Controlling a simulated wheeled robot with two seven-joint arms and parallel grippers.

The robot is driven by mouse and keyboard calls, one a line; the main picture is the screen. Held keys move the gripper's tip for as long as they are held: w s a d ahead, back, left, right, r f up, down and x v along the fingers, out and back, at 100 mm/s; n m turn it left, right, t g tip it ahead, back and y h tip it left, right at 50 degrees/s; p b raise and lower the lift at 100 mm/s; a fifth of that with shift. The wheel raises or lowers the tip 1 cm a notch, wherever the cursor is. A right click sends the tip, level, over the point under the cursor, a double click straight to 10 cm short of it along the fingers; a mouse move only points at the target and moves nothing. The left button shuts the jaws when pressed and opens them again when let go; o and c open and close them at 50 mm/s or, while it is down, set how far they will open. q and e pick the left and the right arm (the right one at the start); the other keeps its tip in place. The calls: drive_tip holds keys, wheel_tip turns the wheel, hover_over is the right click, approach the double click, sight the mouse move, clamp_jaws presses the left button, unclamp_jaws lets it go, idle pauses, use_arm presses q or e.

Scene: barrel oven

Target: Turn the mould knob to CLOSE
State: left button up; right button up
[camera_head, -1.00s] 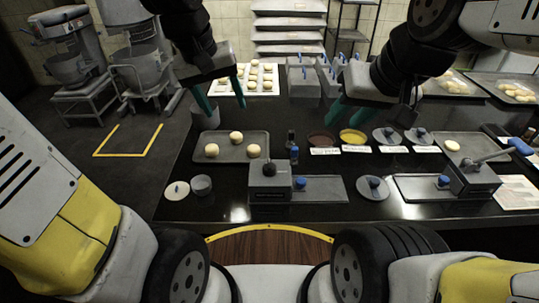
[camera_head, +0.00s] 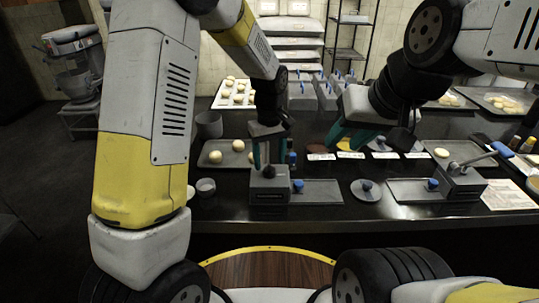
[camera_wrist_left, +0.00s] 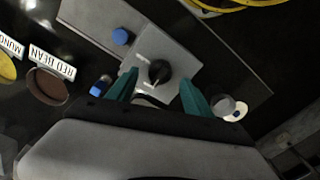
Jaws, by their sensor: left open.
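The mould is a grey box (camera_head: 269,197) on the dark counter. Its round black knob (camera_wrist_left: 159,71) shows in the left wrist view on the top face, with small pale markings beside it too small to read. My left gripper (camera_head: 268,160) is above the box, pointing down. In the left wrist view my left gripper (camera_wrist_left: 158,82) is open, with one teal finger on each side of the knob and gaps between. I cannot tell how far the tips are above the box. My right gripper (camera_head: 352,140) hangs open and empty over the counter to the right.
A grey plate with a blue knob (camera_head: 317,186) adjoins the box on its right. A dough tray (camera_head: 210,163) and a small grey cup (camera_head: 206,186) stand to the left. A round lid (camera_head: 366,190) and a second lever device (camera_head: 462,183) stand to the right.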

use_arm(q)
drive_tip(key=shift+f, duration=1.5)
clamp_jaws()
